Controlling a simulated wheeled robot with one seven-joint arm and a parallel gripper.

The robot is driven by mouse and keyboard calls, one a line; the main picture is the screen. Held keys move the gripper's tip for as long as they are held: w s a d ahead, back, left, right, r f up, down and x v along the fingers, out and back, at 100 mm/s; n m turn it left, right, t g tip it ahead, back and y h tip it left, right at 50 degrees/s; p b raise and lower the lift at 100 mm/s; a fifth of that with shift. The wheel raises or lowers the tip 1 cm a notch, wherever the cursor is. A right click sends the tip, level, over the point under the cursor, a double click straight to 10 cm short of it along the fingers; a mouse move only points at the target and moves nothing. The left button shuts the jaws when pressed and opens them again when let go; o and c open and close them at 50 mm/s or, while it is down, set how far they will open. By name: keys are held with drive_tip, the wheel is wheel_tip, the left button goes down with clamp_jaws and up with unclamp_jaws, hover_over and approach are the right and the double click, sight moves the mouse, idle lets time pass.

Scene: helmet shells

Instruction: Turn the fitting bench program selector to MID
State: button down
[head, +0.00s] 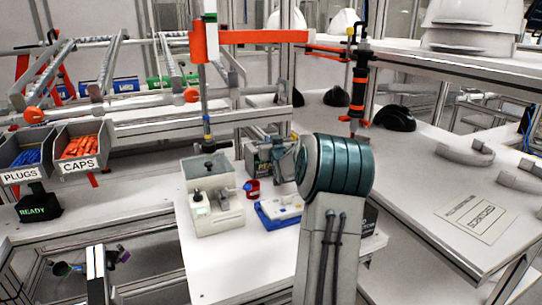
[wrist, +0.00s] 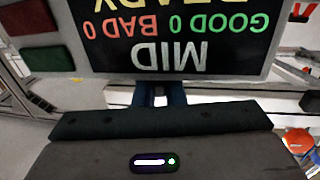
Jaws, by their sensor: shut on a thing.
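The fitting bench control box (head: 258,158) stands behind the middle of the white bench, partly hidden by my arm. In the wrist view its dark screen (wrist: 175,30) appears upside down and reads MID, GOOD 0, BAD 0 and a partly cut-off READY. A red button (wrist: 27,15) and a green button (wrist: 47,60) sit beside the screen. My gripper (wrist: 160,96) is at the panel edge by the MID line, its fingers close together and shut on the program selector. The selector itself is hidden by the fingers and panel, so its pointer cannot be seen.
Bins of plugs (head: 25,172) and caps (head: 80,162) are at left. An orange-and-black tool (head: 358,90) hangs behind my arm.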

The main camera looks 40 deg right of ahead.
drive_tip(key=shift+w+a+f+m+g+h+b, duration=0.1)
drive_tip(key=shift+m+g+h+b, duration=0.8)
drive_tip(key=shift+b, duration=0.95)
drive_tip(key=shift+r+h, duration=0.2)
drive_tip(key=shift+h, duration=0.1)
drive_tip(key=c, duration=1.5)
unclamp_jaws()
drive_tip(key=shift+r, duration=0.1)
wheel_tip(320, 180, up, 4)
drive_tip(key=shift+r, duration=0.1)
drive_tip(key=s+d+r, duration=0.5)
drive_tip(key=s+r, duration=0.1)
drive_tip(key=s, duration=0.4)
drive_tip(key=shift+s+d+r, duration=0.2)
drive_tip(key=shift+d+r, duration=0.1)
